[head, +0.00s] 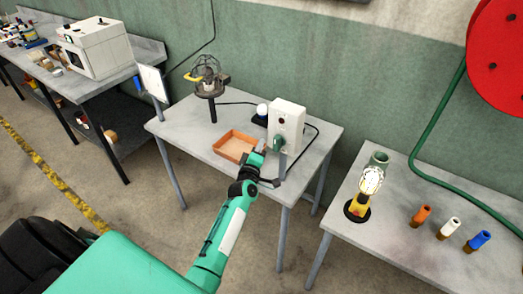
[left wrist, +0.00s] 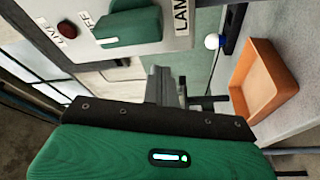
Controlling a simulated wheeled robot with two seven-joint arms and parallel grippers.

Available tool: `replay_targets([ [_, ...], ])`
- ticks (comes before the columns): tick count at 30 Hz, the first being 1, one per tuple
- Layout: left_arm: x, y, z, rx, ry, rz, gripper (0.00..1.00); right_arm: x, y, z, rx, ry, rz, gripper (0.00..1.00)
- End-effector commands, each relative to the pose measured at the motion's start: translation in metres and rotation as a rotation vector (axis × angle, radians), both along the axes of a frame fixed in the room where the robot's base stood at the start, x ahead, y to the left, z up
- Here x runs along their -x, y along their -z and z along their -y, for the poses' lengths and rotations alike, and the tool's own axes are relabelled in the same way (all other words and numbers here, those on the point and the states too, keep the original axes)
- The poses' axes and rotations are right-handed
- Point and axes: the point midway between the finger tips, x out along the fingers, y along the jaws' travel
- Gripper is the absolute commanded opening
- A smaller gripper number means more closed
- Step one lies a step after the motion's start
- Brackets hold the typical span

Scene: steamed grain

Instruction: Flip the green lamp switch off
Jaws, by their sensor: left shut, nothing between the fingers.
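The white switch box (head: 287,120) stands at the front right of the middle table. Its green switch (head: 278,143) is on the front face, low down. In the left wrist view the green switch (left wrist: 130,27) fills the top left, with a white mark at its left end. The panel (left wrist: 100,70) around it carries a dark red light and lettering, partly cut off, including "LIVE". My left gripper (head: 270,167) is just in front of the box, below the switch. In its wrist view the fingers (left wrist: 160,85) are together and empty, apart from the switch. My right gripper is out of view.
An orange tray (head: 235,146) lies left of the box. A white bulb (head: 262,109) on a dark base and a caged lamp (head: 207,77) stand behind. The right table (head: 400,220) holds a yellow lamp (head: 364,195) and several coloured cylinders. A dark cable runs from the box.

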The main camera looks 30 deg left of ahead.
Motion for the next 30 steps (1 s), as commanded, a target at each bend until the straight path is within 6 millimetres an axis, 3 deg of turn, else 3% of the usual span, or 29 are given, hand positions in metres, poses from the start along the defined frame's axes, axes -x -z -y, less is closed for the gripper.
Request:
replay_targets([
  [8,0.048,0.004,0.012,0.002,-0.001,0.0,0.0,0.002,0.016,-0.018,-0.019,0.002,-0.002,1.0],
  [15,0.083,0.002,0.021,0.0,-0.002,0.001,0.0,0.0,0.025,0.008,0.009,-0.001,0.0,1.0],
  [19,0.093,0.001,0.023,-0.001,-0.002,0.0,0.0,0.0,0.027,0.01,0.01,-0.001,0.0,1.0],
  [30,0.097,0.0,0.024,-0.001,-0.001,0.0,0.0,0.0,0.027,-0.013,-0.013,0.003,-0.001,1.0],
])
